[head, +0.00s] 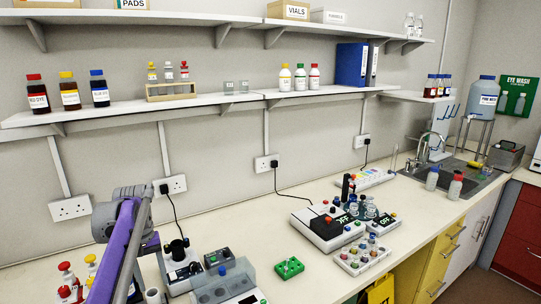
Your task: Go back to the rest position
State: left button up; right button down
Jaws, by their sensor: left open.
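My left arm, purple and grey, rises from the bottom edge at the lower left of the head view. My right gripper is not in view.
Near my left arm stand red- and yellow-capped bottles (68,278), a dark-topped device (178,260) and a translucent box (225,285). A green rack (289,268) and a balance-like device (327,226) are further right. Shelves (200,105) run along the wall. Some bench between is clear.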

pick_arm(q)
jog(key=s+d+f+m+t+y, duration=0.1)
jog(key=s+d+m+t, duration=0.1)
jog(key=s+d, duration=0.35)
jog(key=s+d+f+m+t, duration=0.1)
jog(key=s+d+t, duration=0.15)
jog(key=s, duration=0.55)
jog(key=s+d+f+m+t, duration=0.2)
jog(key=s+d+f, duration=0.2)
jog(key=s+f, duration=0.6)
jog(key=shift+s+d+t, duration=0.35)
jog(key=shift+s+d, duration=0.05)
jog(key=shift+s, duration=0.7)
